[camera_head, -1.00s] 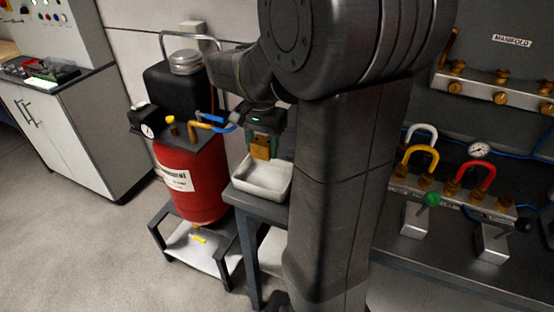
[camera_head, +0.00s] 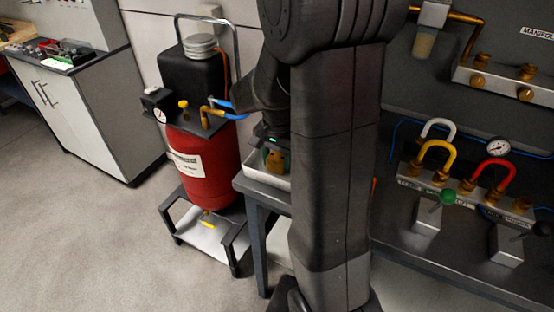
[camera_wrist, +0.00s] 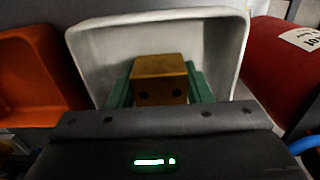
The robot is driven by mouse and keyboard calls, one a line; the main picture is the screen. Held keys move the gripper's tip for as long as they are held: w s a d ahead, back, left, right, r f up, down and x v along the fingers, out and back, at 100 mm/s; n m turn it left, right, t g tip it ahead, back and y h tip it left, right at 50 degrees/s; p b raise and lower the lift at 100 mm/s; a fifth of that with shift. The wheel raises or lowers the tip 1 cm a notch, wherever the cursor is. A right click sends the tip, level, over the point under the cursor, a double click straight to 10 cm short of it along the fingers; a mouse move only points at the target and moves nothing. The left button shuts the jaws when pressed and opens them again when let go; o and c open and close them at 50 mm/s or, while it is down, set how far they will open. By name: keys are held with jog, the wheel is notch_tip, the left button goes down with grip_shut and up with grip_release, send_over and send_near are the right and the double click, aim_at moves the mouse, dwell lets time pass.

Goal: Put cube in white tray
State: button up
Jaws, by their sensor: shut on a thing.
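The cube (camera_wrist: 161,80) is brown-orange with dark dots on one face. In the wrist view it sits between the green fingers of my gripper (camera_wrist: 159,88), which is shut on it. The white tray (camera_wrist: 222,60) lies around and behind the cube in that view, and the cube is over or inside it; I cannot tell whether it touches the floor of the tray. In the head view the tray (camera_head: 254,170) stands on a small dark table, partly hidden by my arm. My gripper (camera_head: 275,160) is low at the tray there.
A red tank (camera_head: 205,165) on a low step stand (camera_head: 205,232) is left of the tray. An orange bin (camera_wrist: 32,75) is beside the tray in the wrist view. A manifold bench with coloured hooks (camera_head: 440,170) is on the right. Floor at the left is clear.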

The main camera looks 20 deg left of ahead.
aim_at(277, 157)
jog(key=o, duration=0.8)
jog(key=shift+f, duration=0.15)
jog(key=o, duration=0.4)
jog(key=shift+o, duration=0.2)
notch_tip(277, 157, up, 12)
jog(key=shift+r, duration=0.2)
